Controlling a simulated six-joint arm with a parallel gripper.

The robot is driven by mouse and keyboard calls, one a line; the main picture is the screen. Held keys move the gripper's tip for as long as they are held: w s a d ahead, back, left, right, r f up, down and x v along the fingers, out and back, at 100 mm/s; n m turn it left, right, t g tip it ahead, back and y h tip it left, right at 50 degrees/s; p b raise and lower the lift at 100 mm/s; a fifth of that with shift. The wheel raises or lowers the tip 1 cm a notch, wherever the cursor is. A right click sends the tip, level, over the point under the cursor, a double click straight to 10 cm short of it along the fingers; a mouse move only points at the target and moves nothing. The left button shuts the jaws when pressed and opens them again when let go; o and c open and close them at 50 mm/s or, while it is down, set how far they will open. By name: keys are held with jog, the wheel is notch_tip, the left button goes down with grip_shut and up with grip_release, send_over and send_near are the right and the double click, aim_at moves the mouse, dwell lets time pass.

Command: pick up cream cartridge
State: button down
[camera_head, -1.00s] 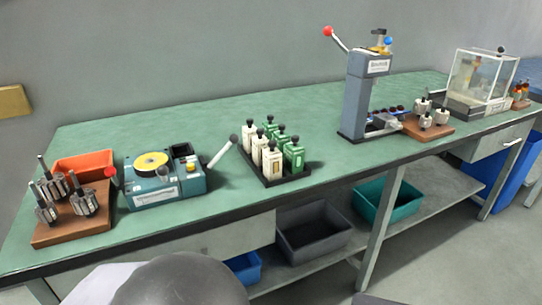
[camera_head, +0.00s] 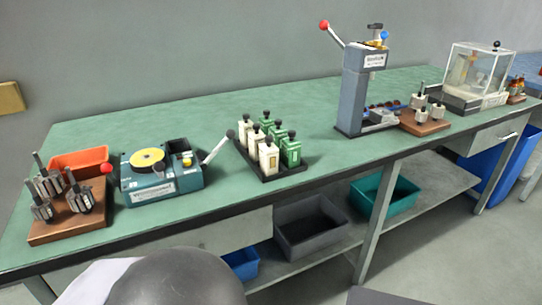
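Several cream cartridges with black knobs stand upright in the left column of a black tray (camera_head: 284,173) near the middle of the bench. The front cream cartridge (camera_head: 268,156) is nearest the bench's front edge, and the other cream ones stand behind it. Green cartridges (camera_head: 291,150) stand beside them in the right column. My gripper is not in view. A rounded grey shape and a pale shape at the bottom edge appear to be parts of my own body.
Left of the tray is a teal winding machine (camera_head: 160,184) with a lever reaching toward the tray. Further left are an orange bin (camera_head: 80,161) and a wooden block (camera_head: 68,226) with armatures. A grey press (camera_head: 352,95) stands to the right. Bare green bench (camera_head: 210,120) lies behind the tray.

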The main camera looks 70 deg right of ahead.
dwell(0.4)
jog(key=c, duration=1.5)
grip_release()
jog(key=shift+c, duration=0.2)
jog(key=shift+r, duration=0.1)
